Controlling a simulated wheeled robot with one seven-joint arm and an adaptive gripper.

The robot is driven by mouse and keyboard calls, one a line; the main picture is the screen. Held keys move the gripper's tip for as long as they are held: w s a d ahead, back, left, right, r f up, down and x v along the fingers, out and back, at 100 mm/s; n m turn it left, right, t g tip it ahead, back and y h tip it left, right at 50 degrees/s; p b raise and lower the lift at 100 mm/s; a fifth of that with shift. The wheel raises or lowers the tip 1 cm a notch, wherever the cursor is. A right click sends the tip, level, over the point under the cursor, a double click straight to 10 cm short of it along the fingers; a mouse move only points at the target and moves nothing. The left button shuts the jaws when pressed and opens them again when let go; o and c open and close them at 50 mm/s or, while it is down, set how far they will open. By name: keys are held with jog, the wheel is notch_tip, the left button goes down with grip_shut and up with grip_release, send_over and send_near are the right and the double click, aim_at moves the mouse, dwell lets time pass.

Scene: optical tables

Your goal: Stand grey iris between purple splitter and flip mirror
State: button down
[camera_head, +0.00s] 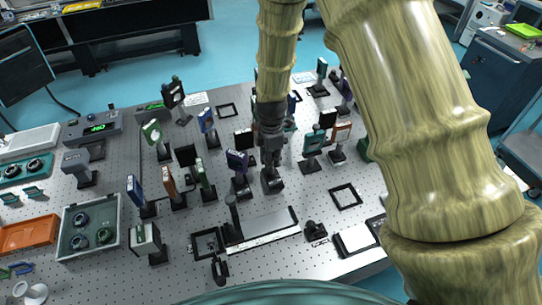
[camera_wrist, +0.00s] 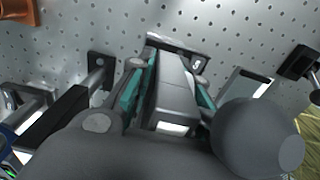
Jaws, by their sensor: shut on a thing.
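My gripper (camera_head: 271,150) points down among the mounted optics in the middle of the table. In the wrist view my gripper (camera_wrist: 168,95) has its teal-padded fingers shut on a grey upright part, which looks like the grey iris (camera_wrist: 174,75). Its dark foot (camera_head: 272,181) shows below the fingers; whether it touches the table is unclear. The purple splitter seems to be the purple-blue plate (camera_head: 237,162) on a dark base, just left of my gripper. I cannot tell which part is the flip mirror.
Mounted optics crowd both sides, including a green one (camera_head: 313,141) and an orange one (camera_head: 341,132) to the right. In front lie a long rail (camera_head: 262,228) and a square frame (camera_head: 345,196). A grey tray (camera_head: 69,240) stands at front left. My arm covers the table's right side.

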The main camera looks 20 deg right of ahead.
jog(key=shift+f, duration=0.2)
jog(key=c, duration=1.3)
grip_release()
jog(key=shift+r, duration=0.25)
jog(key=shift+s+r+b, duration=0.1)
jog(key=shift+r+b, duration=2.15)
jog(key=shift+r, duration=3.65)
